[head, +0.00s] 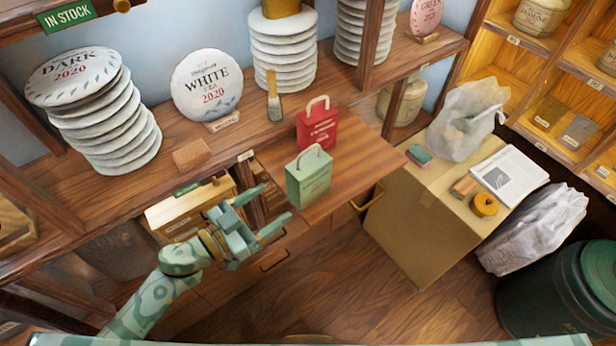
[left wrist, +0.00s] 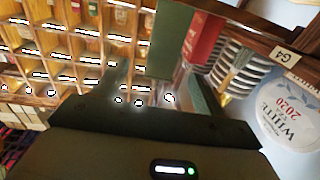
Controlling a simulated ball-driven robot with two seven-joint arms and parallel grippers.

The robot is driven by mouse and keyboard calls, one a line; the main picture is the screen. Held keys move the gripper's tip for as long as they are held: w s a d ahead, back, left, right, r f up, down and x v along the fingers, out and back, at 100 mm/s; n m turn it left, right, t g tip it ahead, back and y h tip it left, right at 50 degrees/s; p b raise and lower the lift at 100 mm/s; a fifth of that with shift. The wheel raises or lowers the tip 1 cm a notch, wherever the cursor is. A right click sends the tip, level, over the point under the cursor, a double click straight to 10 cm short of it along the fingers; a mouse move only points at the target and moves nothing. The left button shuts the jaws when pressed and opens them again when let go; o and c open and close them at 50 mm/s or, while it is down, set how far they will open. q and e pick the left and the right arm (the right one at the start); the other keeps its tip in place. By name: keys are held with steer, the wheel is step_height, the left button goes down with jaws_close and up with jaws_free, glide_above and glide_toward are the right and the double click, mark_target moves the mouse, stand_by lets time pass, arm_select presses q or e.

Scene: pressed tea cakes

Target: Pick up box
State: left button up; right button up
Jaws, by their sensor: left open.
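A green bag-shaped box (head: 309,180) with a pale loop handle stands on the pull-out wooden board. A red box (head: 317,125) of the same shape stands just behind it. A large cardboard box (head: 415,215) stands on the floor to the right. My left gripper (head: 277,203) is open and empty, left of the green box and a little nearer, its fingers pointing toward it with a small gap. In the left wrist view, a green face (left wrist: 170,45), likely the green box, shows beside the red box (left wrist: 203,38). My right gripper is not in view.
The pull-out board (head: 355,165) has bare room right of the green box. A brush (head: 274,100), white tea cake stacks (head: 112,125) and a wooden block (head: 191,154) are on the shelf behind.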

mark_target(294, 189)
arm_select(q)
steer(key=x, duration=0.6)
steer(key=shift+w+d, duration=0.15)
steer(key=b+x, duration=0.1)
steer(key=x, duration=0.4)
steer(key=shift+w, duration=0.4)
steer(key=shift+s, duration=0.1)
steer(key=c, duration=1.1)
